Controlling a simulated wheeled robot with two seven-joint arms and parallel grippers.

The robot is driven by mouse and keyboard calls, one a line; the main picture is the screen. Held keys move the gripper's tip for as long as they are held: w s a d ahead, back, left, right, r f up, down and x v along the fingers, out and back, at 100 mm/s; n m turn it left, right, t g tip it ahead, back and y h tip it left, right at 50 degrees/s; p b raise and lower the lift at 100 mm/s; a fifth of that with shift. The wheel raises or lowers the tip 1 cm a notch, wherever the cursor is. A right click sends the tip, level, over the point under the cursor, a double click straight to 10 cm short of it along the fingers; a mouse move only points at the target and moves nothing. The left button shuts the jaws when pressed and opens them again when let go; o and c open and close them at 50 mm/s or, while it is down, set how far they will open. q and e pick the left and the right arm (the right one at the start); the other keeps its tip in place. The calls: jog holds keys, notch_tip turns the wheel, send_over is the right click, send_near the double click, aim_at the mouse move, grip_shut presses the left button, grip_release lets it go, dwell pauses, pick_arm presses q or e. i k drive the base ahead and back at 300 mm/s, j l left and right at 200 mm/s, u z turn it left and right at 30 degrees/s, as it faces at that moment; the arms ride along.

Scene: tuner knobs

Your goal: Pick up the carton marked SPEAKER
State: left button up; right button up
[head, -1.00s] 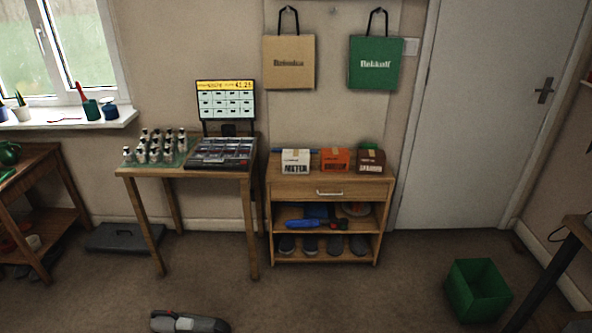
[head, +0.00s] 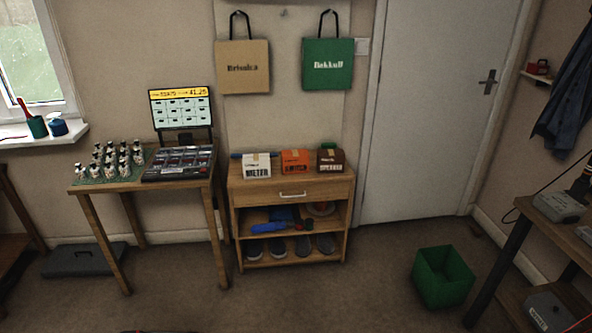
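Three small cartons stand in a row on top of the wooden cabinet (head: 290,187) in the head view. The brown carton (head: 330,161) at the right end has a white label that appears to read SPEAKER. The orange carton (head: 295,162) is in the middle, its label too small to read. The white carton (head: 256,165) at the left is marked METER. Neither of my grippers shows in the view, so their state is hidden.
A table (head: 150,184) with small bottles and a till with a screen (head: 181,107) stands left of the cabinet. A green bin (head: 442,277) sits on the floor at the right, near a workbench (head: 545,222). The floor before the cabinet is clear.

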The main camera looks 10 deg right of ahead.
aim_at(328, 161)
jog(key=i+l, duration=2.65)
jog(key=i+j+u, duration=0.05)
jog(key=i+j, duration=0.05)
jog(key=j, duration=0.05)
